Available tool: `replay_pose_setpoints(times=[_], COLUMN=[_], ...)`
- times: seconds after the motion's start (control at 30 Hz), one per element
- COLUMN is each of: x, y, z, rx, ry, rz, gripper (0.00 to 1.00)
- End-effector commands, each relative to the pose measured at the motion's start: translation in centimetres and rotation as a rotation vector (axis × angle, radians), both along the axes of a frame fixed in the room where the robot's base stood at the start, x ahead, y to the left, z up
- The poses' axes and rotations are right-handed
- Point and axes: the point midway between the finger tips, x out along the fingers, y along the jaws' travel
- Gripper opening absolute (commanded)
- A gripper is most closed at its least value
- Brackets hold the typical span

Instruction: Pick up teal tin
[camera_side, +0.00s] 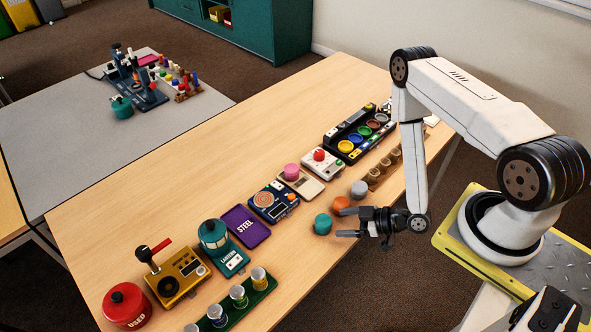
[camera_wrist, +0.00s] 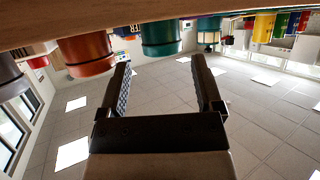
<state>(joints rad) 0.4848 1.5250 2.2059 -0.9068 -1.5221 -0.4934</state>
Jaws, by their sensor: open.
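The teal tin (camera_side: 323,224) stands on the wooden table near its front edge, in front of my gripper. In the wrist view, which is upside down, the teal tin (camera_wrist: 161,38) hangs from the top, just beyond and between the fingertips. My gripper (camera_side: 352,223) is low, level and pointing left, its two fingers spread with nothing between them. Both open fingers of my gripper (camera_wrist: 160,64) also show in the wrist view. A small gap seems to separate the tips from the tin.
An orange tin (camera_side: 340,204) and a grey tin (camera_side: 358,189) stand close behind the teal one. A purple tray (camera_side: 245,226), a teal stand (camera_side: 230,264) and a green rack of jars (camera_side: 243,302) are to the left. Bare table lies left of the teal tin.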

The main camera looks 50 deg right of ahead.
Motion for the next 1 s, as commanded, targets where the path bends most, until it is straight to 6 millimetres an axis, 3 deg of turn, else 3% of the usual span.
replay_pose_setpoints(times=[0.47, 1.0], x=[0.5, 3.6], y=[0.4, 2.4], z=[-0.3, -1.8], rx=[0.0, -0.001], ry=[0.0, -0.001], rz=[0.002, 0.002], gripper=[0.83, 0.83])
